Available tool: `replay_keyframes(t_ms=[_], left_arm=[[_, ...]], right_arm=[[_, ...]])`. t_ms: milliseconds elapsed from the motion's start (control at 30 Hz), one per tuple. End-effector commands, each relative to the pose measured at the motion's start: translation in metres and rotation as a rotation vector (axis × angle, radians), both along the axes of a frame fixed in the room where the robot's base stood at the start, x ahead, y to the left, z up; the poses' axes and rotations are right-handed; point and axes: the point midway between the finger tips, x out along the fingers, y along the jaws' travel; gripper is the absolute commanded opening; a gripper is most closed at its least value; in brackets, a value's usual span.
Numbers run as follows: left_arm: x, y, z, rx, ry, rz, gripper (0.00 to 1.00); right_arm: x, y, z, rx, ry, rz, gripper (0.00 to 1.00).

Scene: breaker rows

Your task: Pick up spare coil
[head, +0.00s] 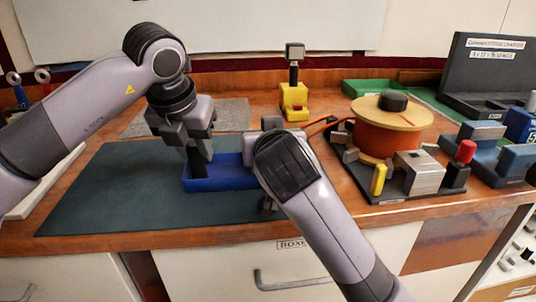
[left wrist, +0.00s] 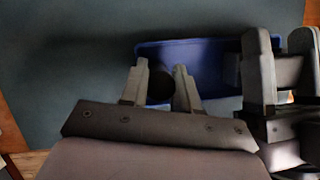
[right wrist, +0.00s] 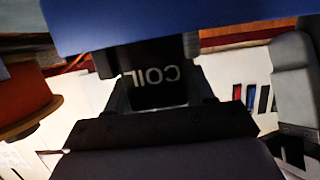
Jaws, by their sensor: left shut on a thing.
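My left gripper (head: 197,155) points down over the blue tray (head: 222,186) on the dark mat. In the left wrist view its fingers (left wrist: 160,88) are shut on a dark round thing (left wrist: 157,88), partly hidden, which may be the spare coil. My right gripper (head: 268,203) is beside the right end of the tray, mostly hidden behind my arm. In the right wrist view a black piece marked "COIL" (right wrist: 160,82), upside down, fills the space between its fingers; whether they grip it I cannot tell. The blue tray (right wrist: 150,22) also shows close above it.
A large orange spool (head: 377,140) stands on a black stand with a yellow tab and metal block at right. A yellow device (head: 294,100) and a green tray (head: 380,88) are behind. Blue blocks (head: 490,160) sit far right. The mat's left part (head: 110,195) is clear.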

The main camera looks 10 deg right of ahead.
Motion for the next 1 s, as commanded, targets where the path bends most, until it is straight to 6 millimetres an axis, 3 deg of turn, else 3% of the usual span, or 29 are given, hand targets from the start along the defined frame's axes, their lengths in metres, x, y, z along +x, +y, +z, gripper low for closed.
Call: replay_keyframes(t_ms=[267,700,1000], left_arm=[[0.000,0.000,0.002,-0.003,-0.003,0.000,0.00],[0.000,0.000,0.001,-0.001,-0.002,0.000,0.00],[0.000,0.000,0.001,-0.001,-0.002,0.000,0.00]], right_arm=[[0.000,0.001,0.006,0.003,-0.004,0.001,0.00],[0.000,0.001,0.085,0.003,-0.006,0.002,0.00],[0.000,0.001,0.101,0.000,-0.001,0.001,0.00]])
